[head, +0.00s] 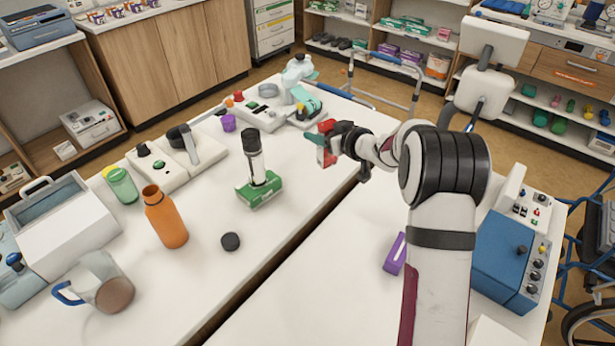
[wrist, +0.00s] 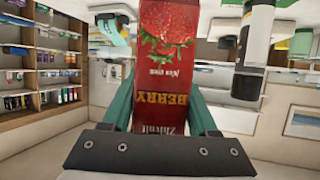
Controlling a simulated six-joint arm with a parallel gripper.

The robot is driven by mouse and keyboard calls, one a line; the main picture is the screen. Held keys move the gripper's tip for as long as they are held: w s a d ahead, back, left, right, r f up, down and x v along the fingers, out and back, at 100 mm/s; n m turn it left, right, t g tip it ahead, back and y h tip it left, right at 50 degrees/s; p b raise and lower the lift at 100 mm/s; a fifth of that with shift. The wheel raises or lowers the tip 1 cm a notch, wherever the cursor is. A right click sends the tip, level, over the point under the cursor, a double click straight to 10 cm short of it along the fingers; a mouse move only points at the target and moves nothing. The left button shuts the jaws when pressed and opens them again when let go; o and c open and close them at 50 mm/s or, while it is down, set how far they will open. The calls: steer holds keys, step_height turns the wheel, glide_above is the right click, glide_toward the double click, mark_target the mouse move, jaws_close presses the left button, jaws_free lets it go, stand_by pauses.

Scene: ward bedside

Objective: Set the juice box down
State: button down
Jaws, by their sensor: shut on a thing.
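The juice box is a red carton with a strawberry and the word BERRY. It fills the middle of the wrist view (wrist: 162,70), with its print upside down there. In the head view the juice box (head: 330,153) shows as a small red block above the white table (head: 330,230). My gripper (head: 322,142) is shut on the juice box, with a teal finger on each side of it. In the wrist view my gripper (wrist: 160,108) hides part of the carton's lower sides. The carton appears held off the table top.
A green box (head: 258,192) with a dark-capped bottle stands left of my gripper. A purple box (head: 395,253) and blue device (head: 505,250) are right. Bare table lies between.

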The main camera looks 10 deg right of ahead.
steer(key=w+d, duration=0.2)
steer(key=d, duration=0.4)
steer(key=shift+m+t+h, duration=0.3)
steer(key=shift+m+h, duration=0.2)
steer(key=shift+w+a+f, duration=0.9)
steer(key=shift+a+f, duration=0.75)
steer(key=shift+f, duration=0.25)
steer(key=shift+w+a+f, duration=0.9)
steer(key=shift+a+f, duration=0.7)
steer(key=shift+f, duration=0.25)
steer(key=shift+w+a+f, duration=0.9)
steer(key=shift+a+f, duration=0.75)
steer(key=shift+f, duration=0.25)
steer(key=shift+f, duration=0.1)
steer(key=shift+c, duration=0.8)
jaws_free()
